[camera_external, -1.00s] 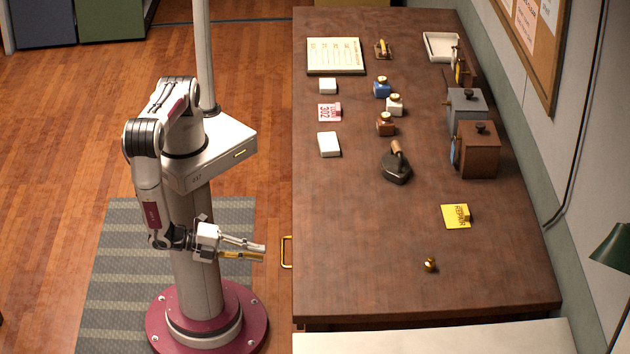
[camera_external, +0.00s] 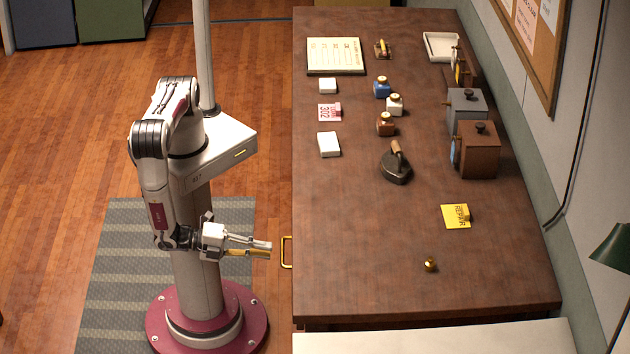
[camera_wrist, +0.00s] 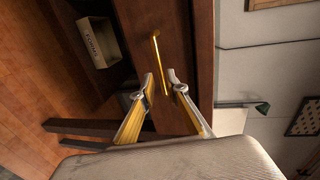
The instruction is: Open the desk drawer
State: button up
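The wooden desk (camera_external: 350,270) stands right of my arm, and its drawer front faces me. A brass drawer handle (camera_external: 287,252) sticks out from the desk's left side. In the wrist view the handle (camera_wrist: 161,68) is a gold bar on the brown drawer front (camera_wrist: 182,50), ahead of and between my fingertips. My gripper (camera_external: 270,248) points right at the handle, a short gap away. The handle's near end looks close to the fingertips; I cannot tell the exact depth.
On the desktop are an iron (camera_external: 396,168), ink bottles, a yellow repair tag (camera_external: 456,216), a small brass weight (camera_external: 430,264) and a brown grinder-like box (camera_external: 475,149). A cardboard box (camera_wrist: 98,42) sits beneath the desk in the wrist view. Floor left of the desk is open.

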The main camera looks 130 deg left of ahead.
aim_at(282, 252)
jog(key=shift+x, duration=3.1)
grip_shut()
jog(key=shift+d, duration=0.1)
jog(key=f+v, duration=0.2)
jog(key=v, duration=0.9)
jog(key=s+f+v, duration=0.1)
jog(key=f+v, duration=0.2)
jog(key=v, duration=0.9)
jog(key=shift+d, duration=0.4)
grip_release()
jog(key=shift+r, duration=0.1)
